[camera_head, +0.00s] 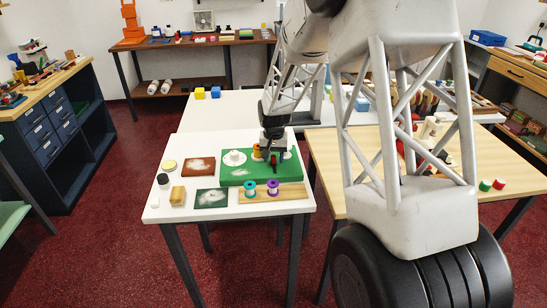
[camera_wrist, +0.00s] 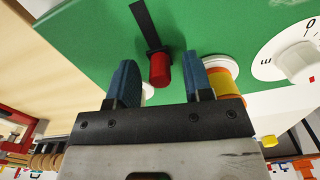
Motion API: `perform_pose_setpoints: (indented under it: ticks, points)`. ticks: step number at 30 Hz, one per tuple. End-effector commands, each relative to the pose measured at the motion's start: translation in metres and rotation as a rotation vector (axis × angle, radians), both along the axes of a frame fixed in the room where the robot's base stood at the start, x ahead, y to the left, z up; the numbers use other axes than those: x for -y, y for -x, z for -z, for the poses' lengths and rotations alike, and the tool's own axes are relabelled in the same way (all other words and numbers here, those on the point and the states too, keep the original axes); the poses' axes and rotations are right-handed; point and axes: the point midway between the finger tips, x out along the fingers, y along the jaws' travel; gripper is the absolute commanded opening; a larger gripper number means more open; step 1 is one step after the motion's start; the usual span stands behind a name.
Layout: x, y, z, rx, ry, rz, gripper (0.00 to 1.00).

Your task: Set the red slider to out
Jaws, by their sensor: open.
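The green panel (camera_head: 232,179) lies on the white table, and it fills much of the wrist view (camera_wrist: 90,35). The red slider (camera_wrist: 160,70) is a red knob beside one end of a black slot (camera_wrist: 147,22) in the panel. My gripper (camera_wrist: 160,62) is open, with its two blue fingers on either side of the red knob and visible gaps to it. In the head view my gripper (camera_head: 272,150) is over the right part of the panel and hides part of it. I cannot read any label by the slot.
A white numbered dial (camera_wrist: 297,60) and a yellow-orange part (camera_wrist: 228,82) sit on the panel near the right finger. A wooden board (camera_head: 293,192) with a teal spool (camera_head: 250,188) and a purple spool (camera_head: 273,187) lies in front. Swatches and small items lie left.

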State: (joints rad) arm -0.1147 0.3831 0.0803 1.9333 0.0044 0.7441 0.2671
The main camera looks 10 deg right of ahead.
Motion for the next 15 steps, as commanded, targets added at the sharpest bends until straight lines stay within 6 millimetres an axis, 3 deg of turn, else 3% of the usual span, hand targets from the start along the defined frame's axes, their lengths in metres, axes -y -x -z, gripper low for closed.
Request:
perform_pose_setpoints:
  ticks: [9,15]
  points:
    - [0.0000,0.0000,0.0012,0.000,0.000,0.000,0.45]
    - [0.0000,0.0000,0.0012,0.000,0.000,0.000,0.14]
